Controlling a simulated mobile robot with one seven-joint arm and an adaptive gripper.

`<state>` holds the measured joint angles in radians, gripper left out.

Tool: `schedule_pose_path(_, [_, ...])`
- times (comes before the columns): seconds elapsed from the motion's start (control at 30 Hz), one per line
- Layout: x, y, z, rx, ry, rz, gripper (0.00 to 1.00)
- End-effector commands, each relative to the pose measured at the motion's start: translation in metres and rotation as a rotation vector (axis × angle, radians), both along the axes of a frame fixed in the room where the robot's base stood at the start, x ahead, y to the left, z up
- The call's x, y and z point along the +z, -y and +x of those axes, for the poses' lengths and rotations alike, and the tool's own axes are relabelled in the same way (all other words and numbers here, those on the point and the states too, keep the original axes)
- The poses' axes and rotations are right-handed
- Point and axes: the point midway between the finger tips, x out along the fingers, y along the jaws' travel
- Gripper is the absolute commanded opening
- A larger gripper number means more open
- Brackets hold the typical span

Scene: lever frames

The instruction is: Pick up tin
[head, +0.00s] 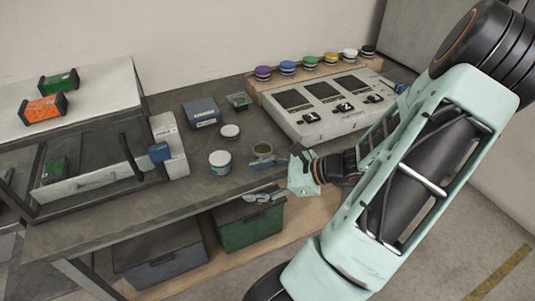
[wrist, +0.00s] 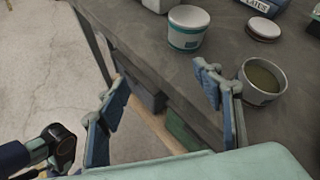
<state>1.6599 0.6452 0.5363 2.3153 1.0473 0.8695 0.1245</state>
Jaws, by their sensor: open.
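A white tin with a teal band (head: 220,162) stands upright near the front edge of the table; it also shows at the top of the wrist view (wrist: 188,30). A second round tin (head: 263,149), open with olive-green contents, stands to its right, also in the wrist view (wrist: 263,82). A loose round lid (head: 230,131) lies behind them. My gripper (head: 265,180) is open and empty at the table's front edge. In the wrist view its right finger is beside the open tin, partly overlapping it in the picture; I cannot tell whether they touch.
A blue box (head: 201,112) and a small green container (head: 239,101) stand behind the tins. A grey panel (head: 330,110) with coloured round pieces behind it is at right, a rack with a drawer (head: 80,187) at left. Bins (head: 250,228) sit below the table.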

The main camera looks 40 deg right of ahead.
Motion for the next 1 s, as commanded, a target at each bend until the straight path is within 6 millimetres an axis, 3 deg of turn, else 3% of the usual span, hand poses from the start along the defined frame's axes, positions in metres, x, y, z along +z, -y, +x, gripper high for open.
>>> schedule_pose_path(0.07, [0.009,0.011,0.001,-0.091,0.035,0.085,0.6])
schedule_pose_path(0.13, [-0.002,0.033,0.001,-0.201,0.074,0.17,0.6])
schedule_pose_path(0.3, [-0.006,0.081,-0.005,-0.412,0.167,0.318,0.6])
schedule_pose_path(0.43, [-0.006,0.102,-0.011,-0.498,0.21,0.379,0.6])
schedule_pose_path(0.57, [-0.006,0.109,-0.008,-0.527,0.227,0.399,0.6])
schedule_pose_path(0.8, [-0.012,0.103,0.028,-0.525,0.227,0.4,0.6])
schedule_pose_path(1.0, [-0.014,0.101,0.044,-0.527,0.225,0.397,0.6])
